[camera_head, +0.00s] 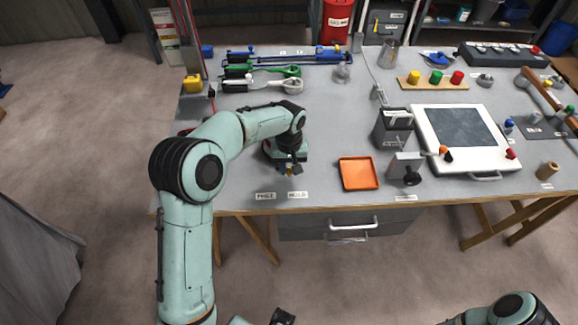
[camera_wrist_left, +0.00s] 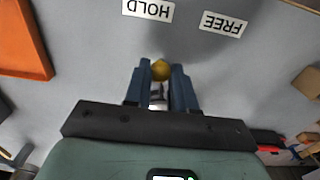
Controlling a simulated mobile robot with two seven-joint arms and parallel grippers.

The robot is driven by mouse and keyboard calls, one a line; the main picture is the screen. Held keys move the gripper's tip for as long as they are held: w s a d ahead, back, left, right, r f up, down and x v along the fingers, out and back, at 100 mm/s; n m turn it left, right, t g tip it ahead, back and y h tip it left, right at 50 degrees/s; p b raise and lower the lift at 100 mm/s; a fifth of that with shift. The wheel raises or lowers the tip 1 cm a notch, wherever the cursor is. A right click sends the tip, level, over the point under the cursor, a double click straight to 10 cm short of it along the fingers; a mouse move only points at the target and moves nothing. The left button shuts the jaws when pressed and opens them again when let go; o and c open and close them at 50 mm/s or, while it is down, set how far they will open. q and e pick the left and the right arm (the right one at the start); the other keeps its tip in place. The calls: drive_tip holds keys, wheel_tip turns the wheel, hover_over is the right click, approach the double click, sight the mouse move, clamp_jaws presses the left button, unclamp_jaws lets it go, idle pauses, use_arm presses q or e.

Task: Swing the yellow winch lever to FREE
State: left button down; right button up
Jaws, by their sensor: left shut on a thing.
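The lever's yellow knob (camera_wrist_left: 161,70) sits between the blue fingertips of my left gripper (camera_wrist_left: 160,72), which is shut on it. In the head view my left gripper (camera_head: 289,170) is low over the front of the bench, and the winch is mostly hidden behind my arm. The HOLD label (camera_wrist_left: 148,9) and the FREE label (camera_wrist_left: 222,23) lie flat beyond the fingertips in the wrist view. The knob points closer to HOLD than to FREE. The head view also shows FREE (camera_head: 265,196) left of HOLD (camera_head: 298,195). My right gripper is not identifiable.
An orange tray (camera_head: 359,173) lies right of the gripper. A clamp-like device with a black knob (camera_head: 411,178) and a white framed panel (camera_head: 466,133) stand farther right. Green and white-handled tools (camera_head: 270,84) lie behind my arm. The bench's front edge is close.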

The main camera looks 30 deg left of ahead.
use_arm(q)
drive_tip(key=shift+s+a, duration=0.1)
drive_tip(key=shift+s, duration=0.05)
drive_tip(key=m, duration=0.1)
drive_tip(key=s+a+m, duration=0.1)
drive_tip(key=m, duration=0.2)
drive_tip(key=shift+s+a+m+p, duration=0.25)
drive_tip(key=shift+a+m+p, duration=0.05)
drive_tip(key=shift+m, duration=0.1)
drive_tip(key=shift+s+a+m+p, duration=0.25)
drive_tip(key=shift+a+m, duration=0.35)
drive_tip(key=shift+m, duration=0.65)
drive_tip(key=shift+s+a+m+p, duration=0.25)
drive_tip(key=shift+a+m, duration=0.35)
drive_tip(key=shift+m, duration=0.65)
use_arm(e)
drive_tip(key=shift+w+r, duration=0.25)
drive_tip(key=shift+r, duration=0.25)
drive_tip(key=shift+w+r, duration=0.25)
drive_tip(key=shift+r, duration=0.25)
use_arm(q)
drive_tip(key=shift+w, duration=0.1)
drive_tip(key=c, duration=1)
unclamp_jaws()
drive_tip(key=shift+o, duration=0.2)
drive_tip(key=shift+r, duration=0.1)
